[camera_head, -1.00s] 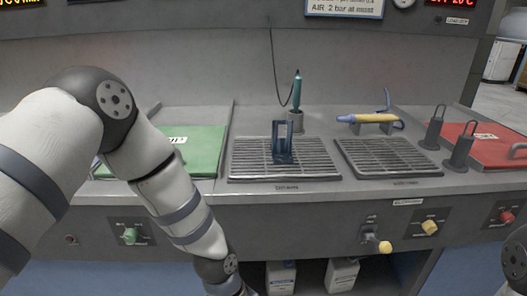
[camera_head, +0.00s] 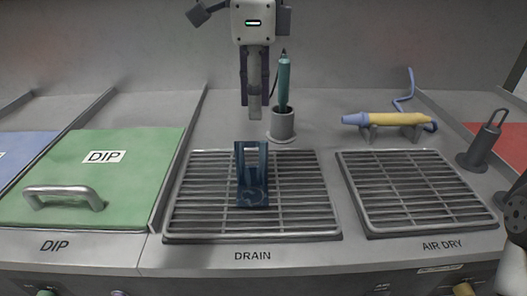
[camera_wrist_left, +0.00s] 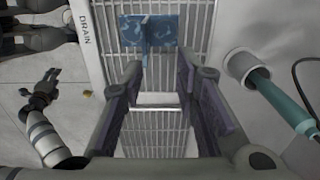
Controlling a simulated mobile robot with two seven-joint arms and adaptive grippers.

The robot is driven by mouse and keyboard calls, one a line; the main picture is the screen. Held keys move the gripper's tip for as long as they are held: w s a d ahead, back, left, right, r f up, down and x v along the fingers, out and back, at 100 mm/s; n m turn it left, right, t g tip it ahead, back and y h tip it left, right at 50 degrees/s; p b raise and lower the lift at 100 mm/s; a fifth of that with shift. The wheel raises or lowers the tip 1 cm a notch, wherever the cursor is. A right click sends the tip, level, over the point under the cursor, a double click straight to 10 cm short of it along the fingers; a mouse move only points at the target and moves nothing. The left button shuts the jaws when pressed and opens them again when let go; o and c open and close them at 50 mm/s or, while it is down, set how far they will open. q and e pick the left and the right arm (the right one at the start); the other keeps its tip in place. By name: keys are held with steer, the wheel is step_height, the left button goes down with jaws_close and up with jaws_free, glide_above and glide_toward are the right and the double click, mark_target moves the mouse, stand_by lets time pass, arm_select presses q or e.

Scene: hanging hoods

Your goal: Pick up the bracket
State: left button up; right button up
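In the left wrist view the bracket (camera_wrist_left: 147,32) shows near the top, beyond the fingers. My left gripper (camera_head: 254,108) hangs fingers-down behind and above the bracket, apart from it. In the left wrist view the fingers of the left gripper (camera_wrist_left: 160,95) are spread with nothing between them. My right arm shows at the right edge of the head view; its gripper (camera_wrist_left: 42,90) looks small and dark in the left wrist view.
The drain rack (camera_head: 312,222) lies between the green DIP lid (camera_head: 135,190) and the air dry rack (camera_head: 415,195). A teal tool (camera_head: 284,85) stands in a grey cup (camera_head: 283,127) close to my left gripper. A yellow-blue tool (camera_head: 390,119) rests on a cradle.

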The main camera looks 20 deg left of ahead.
mark_target(251, 147)
arm_select(q)
steer(key=f, duration=0.3)
steer(key=s+f, duration=0.1)
steer(key=f, duration=0.3)
steer(key=s+f, duration=0.1)
steer(key=f, duration=0.2)
steer(key=shift+s+a+f, duration=0.1)
steer(key=shift+s+f, duration=0.05)
steer(key=shift+f, duration=0.35)
jaws_close()
